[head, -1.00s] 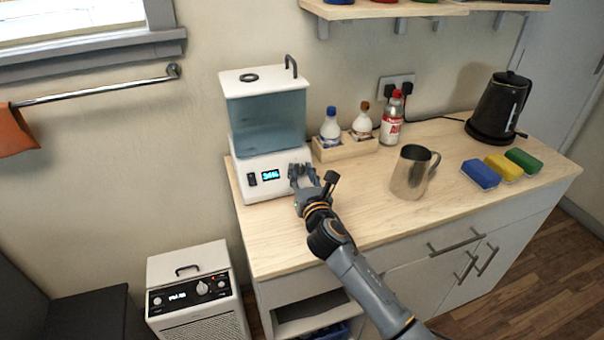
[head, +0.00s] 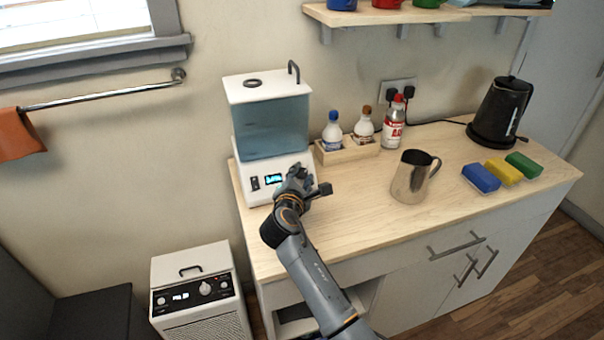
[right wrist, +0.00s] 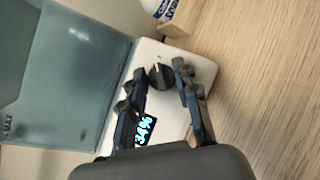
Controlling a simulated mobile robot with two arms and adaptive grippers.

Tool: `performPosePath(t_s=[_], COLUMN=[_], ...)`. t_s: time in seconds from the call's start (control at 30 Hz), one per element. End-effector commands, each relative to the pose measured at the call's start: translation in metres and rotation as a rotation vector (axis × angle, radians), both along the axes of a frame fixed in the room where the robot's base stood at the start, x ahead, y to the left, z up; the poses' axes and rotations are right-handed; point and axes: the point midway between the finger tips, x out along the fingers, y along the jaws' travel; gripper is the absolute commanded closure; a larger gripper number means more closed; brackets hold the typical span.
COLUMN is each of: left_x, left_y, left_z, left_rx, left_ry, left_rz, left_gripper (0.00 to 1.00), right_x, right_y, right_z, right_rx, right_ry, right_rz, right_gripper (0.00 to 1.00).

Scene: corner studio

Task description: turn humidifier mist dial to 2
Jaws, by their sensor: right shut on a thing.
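The white humidifier (head: 281,187), with a bluish clear water tank (head: 271,128), stands at the left end of the counter. Its lit display (right wrist: 145,128) reads 34% in the right wrist view. The dark round mist dial (right wrist: 160,77) is on the front of the base, with a light mark near its upper edge; I cannot read any numbers around it. My right gripper (head: 297,175) is at the base's right front and hides the dial in the head view. In the right wrist view its fingers (right wrist: 160,72) are on either side of the dial, shut on it. My left gripper is not in view.
A wooden holder with bottles (head: 347,151) stands right of the humidifier. A metal pitcher (head: 410,178), several sponges (head: 481,178) and a black kettle (head: 500,112) are further right. A white floor appliance (head: 197,290) stands left of the counter. The counter's front middle is clear.

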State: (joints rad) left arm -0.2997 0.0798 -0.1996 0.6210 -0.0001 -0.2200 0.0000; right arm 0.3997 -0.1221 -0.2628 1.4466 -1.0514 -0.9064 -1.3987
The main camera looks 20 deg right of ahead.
Motion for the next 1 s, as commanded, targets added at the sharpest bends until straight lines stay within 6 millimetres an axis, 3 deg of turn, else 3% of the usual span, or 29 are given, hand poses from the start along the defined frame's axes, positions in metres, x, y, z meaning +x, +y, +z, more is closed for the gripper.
performPosePath(t_s=[0.7,0.73,0.8,0.83,1.0], left_x=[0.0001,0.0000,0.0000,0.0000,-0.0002], left_y=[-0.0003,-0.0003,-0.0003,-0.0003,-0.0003], left_z=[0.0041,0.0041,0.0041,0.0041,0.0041], left_rx=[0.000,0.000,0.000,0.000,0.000], left_ry=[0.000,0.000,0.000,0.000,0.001], left_rz=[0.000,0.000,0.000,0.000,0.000], left_gripper=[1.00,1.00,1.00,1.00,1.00], right_x=[0.0005,0.0005,0.0005,0.0004,0.0004], right_y=[0.0000,0.0000,0.0000,0.0000,0.0001], right_z=[0.0006,0.0006,0.0006,0.0005,0.0006], right_rx=[0.061,0.060,0.060,0.060,0.060], right_ry=[0.002,0.002,0.002,0.002,0.002], right_rz=[-0.044,-0.044,-0.044,-0.044,-0.044], right_gripper=[1.00,0.65,0.51,0.47,0.47])
